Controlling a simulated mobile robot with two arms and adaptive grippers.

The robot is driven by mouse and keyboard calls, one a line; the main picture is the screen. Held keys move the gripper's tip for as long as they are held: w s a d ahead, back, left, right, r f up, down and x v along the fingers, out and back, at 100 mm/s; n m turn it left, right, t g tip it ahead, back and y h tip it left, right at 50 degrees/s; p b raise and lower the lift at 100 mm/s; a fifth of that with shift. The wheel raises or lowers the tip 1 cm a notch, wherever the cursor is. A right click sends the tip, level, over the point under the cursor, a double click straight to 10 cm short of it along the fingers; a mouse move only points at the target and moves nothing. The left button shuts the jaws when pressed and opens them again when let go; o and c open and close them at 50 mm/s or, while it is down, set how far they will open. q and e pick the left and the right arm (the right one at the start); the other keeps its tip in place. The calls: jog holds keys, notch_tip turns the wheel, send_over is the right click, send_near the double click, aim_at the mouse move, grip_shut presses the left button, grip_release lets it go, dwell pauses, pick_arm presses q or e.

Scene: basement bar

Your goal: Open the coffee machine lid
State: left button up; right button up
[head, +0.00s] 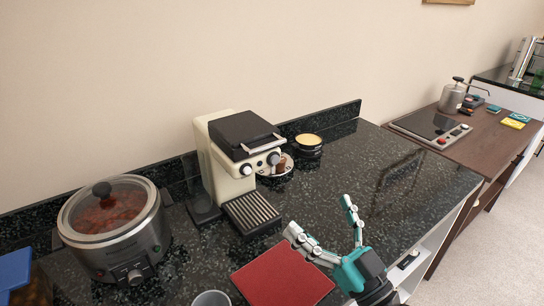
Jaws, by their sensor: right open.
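The coffee machine (221,160) is cream with a dark lid (243,131) on top. The lid lies closed, with a light bar handle (264,146) along its front edge and knobs below it. A slatted drip tray (252,212) sits at its base. My right gripper (320,215) is open and empty, with its two fingers spread. It is in front of the machine, to the right of the drip tray, apart from the lid. My left gripper is not in view.
A slow cooker (115,225) with a glass lid stands left of the machine. A red board (283,276) and a grey cup (211,298) are in front. A plate (277,172) and a black-and-yellow pot (309,144) stand to its right. The counter (400,175) farther right is clear.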

aim_at(269, 148)
jog(key=p+x, duration=0.1)
jog(key=x, duration=0.4)
jog(key=p+x, duration=0.2)
jog(key=x, duration=0.3)
jog(key=p+x, duration=0.2)
jog(key=x, duration=0.4)
jog(key=shift+a+f, duration=0.1)
jog(key=shift+a, duration=0.25)
jog(key=shift+w+a, duration=0.3)
jog(key=shift+w, duration=0.15)
jog(key=shift+c, duration=0.4)
